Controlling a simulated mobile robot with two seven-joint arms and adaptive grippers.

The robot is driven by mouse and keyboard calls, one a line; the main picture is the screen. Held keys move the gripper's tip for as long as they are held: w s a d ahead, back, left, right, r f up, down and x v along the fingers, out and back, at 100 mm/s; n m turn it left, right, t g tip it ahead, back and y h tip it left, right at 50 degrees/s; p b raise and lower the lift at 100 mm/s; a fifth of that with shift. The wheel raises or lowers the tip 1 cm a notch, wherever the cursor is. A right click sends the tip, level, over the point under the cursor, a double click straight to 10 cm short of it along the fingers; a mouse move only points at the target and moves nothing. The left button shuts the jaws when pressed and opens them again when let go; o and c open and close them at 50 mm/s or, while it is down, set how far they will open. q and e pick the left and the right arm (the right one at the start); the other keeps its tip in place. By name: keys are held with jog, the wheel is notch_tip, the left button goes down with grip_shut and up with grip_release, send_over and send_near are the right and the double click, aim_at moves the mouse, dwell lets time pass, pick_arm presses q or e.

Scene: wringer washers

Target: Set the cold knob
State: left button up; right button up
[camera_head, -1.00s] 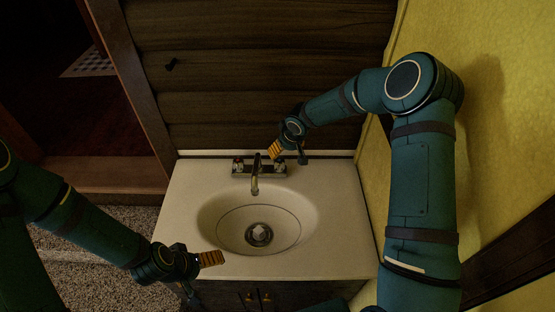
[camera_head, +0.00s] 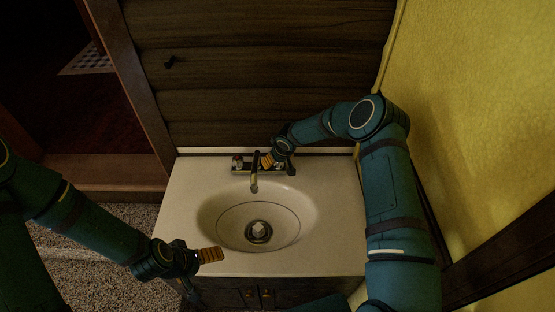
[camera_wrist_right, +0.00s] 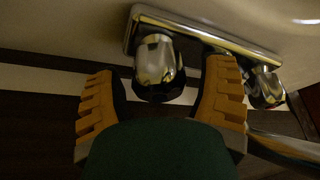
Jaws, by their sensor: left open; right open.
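The faucet (camera_head: 243,170) stands at the back of the white sink, with a spout (camera_head: 255,183) in its middle. Its left knob (camera_head: 237,162) shows a red mark in the head view. The right knob, which I take as the cold knob, is mostly hidden there behind my right gripper (camera_head: 268,160). In the right wrist view this chrome knob (camera_wrist_right: 157,62) sits between the two yellow fingers of my open right gripper (camera_wrist_right: 161,82), with no clear contact. The other knob (camera_wrist_right: 268,88) is to its right. My left gripper (camera_head: 210,255) is open and empty near the counter's front left.
The sink basin (camera_head: 215,215) with its drain (camera_head: 258,232) lies in front of the faucet. A dark wood wall (camera_head: 260,80) is close behind, and a yellow wall (camera_head: 480,110) is on the right. The counter's right side (camera_head: 335,215) is clear.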

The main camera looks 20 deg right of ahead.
jog(key=c, duration=1.2)
jog(key=shift+s+f+n+g+y+b, duration=0.15)
jog(key=shift+n+g+y+b, duration=0.25)
jog(key=shift+n+b, duration=1)
jog(key=shift+a+n+y+b, duration=0.1)
jog(key=shift+n+y+b, duration=0.2)
jog(key=shift+n+b, duration=0.55)
jog(key=shift+n, duration=0.45)
